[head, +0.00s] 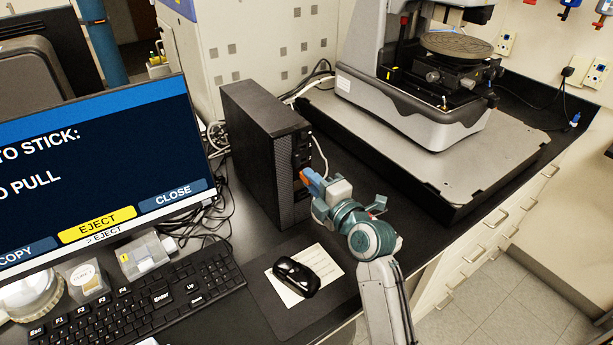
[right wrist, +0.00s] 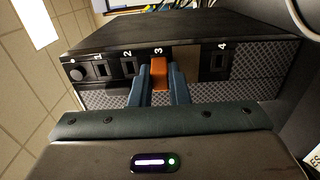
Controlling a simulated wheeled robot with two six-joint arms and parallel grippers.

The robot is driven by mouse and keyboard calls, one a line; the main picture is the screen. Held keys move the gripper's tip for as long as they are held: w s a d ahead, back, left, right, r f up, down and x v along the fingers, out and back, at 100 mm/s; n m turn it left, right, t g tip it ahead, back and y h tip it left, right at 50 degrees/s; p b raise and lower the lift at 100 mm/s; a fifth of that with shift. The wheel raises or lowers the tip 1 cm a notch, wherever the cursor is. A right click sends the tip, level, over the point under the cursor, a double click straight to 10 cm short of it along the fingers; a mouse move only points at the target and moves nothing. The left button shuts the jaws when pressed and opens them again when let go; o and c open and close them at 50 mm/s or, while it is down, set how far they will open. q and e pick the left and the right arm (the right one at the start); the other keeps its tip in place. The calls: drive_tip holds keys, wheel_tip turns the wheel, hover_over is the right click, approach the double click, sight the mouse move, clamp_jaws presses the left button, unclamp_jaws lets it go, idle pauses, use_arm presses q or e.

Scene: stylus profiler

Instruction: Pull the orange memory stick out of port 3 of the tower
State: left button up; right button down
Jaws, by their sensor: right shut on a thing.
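The black tower (head: 262,150) stands on the bench in the head view, with its port face toward my right arm. In the right wrist view its front panel (right wrist: 200,65) shows ports marked 1, 2, 3 and 4. The orange memory stick (right wrist: 159,75) is at port 3, under the number 3. My right gripper (right wrist: 160,85) has its two blue fingers closed on either side of the stick. In the head view the right gripper (head: 312,182) is at the tower's front face. I cannot tell how deep the stick sits. My left gripper is not in view.
A monitor (head: 100,170) at the left shows a yellow EJECT button. The keyboard (head: 140,305), mouse (head: 296,277) and mouse pad (head: 262,300) lie in front of the tower. The profiler (head: 425,100) stands on a grey plate at the right. Cables run beside the tower.

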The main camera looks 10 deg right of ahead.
drive_tip(key=shift+s+f, duration=0.1)
drive_tip(key=shift+s+d, duration=0.15)
drive_tip(key=shift+s, duration=0.15)
drive_tip(key=shift+s, duration=0.15)
drive_tip(key=shift+s+d, duration=0.25)
drive_tip(key=shift+s, duration=0.15)
drive_tip(key=shift+s+d, duration=0.1)
drive_tip(key=shift+s, duration=0.2)
drive_tip(key=shift+s+d, duration=0.1)
drive_tip(key=shift+s, duration=0.2)
drive_tip(key=shift+b+v, duration=0.35)
drive_tip(key=shift+v, duration=0.5)
